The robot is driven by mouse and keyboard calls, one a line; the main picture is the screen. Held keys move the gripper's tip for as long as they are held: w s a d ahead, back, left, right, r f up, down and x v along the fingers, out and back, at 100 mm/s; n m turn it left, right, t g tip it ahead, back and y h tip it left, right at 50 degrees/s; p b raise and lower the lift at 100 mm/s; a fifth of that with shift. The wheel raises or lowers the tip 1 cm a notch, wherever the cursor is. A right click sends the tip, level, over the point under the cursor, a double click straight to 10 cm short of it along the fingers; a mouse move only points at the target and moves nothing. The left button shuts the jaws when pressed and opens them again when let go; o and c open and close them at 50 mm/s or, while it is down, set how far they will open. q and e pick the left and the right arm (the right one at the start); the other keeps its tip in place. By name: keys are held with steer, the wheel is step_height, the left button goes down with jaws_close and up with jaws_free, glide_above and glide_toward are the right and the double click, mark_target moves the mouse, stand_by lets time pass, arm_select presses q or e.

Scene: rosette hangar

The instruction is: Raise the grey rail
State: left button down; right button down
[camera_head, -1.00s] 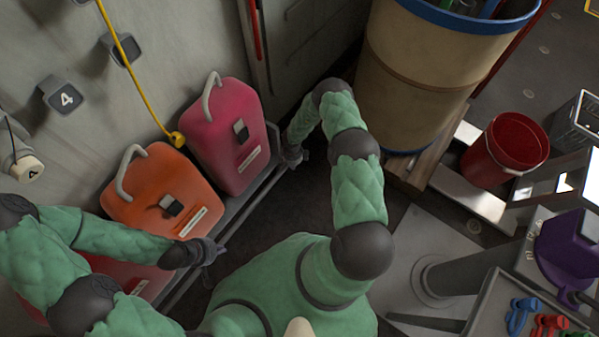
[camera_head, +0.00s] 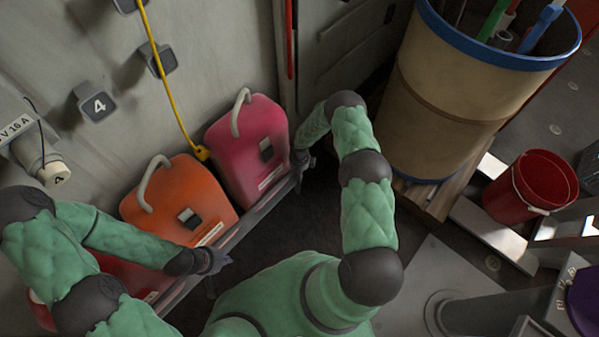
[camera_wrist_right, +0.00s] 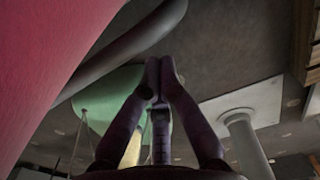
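The grey rail (camera_head: 262,208) runs slantwise along the front of the orange case (camera_head: 178,205) and the pink case (camera_head: 247,140). My left gripper (camera_head: 222,262) is at the rail in front of the orange case; its fingers are too small and dark to read. My right gripper (camera_head: 303,160) is at the rail's far end, beside the pink case. In the right wrist view its fingers (camera_wrist_right: 159,75) come together at the tips with nothing visible between them. A grey bar, apparently the rail (camera_wrist_right: 130,45), passes just beyond them, along the pink case (camera_wrist_right: 45,60).
A yellow cord (camera_head: 165,85) hangs down the wall to a yellow end near the cases. A large beige drum (camera_head: 450,100) with a blue rim stands right of my right arm on wooden planks. A red bucket (camera_head: 530,188) stands further right. Dark floor lies between my arms.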

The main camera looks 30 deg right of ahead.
steer(key=shift+r, duration=0.1)
step_height(320, 180, up, 12)
stand_by(0.7)
steer(key=shift+s+f, duration=0.15)
steer(key=shift+f, duration=0.05)
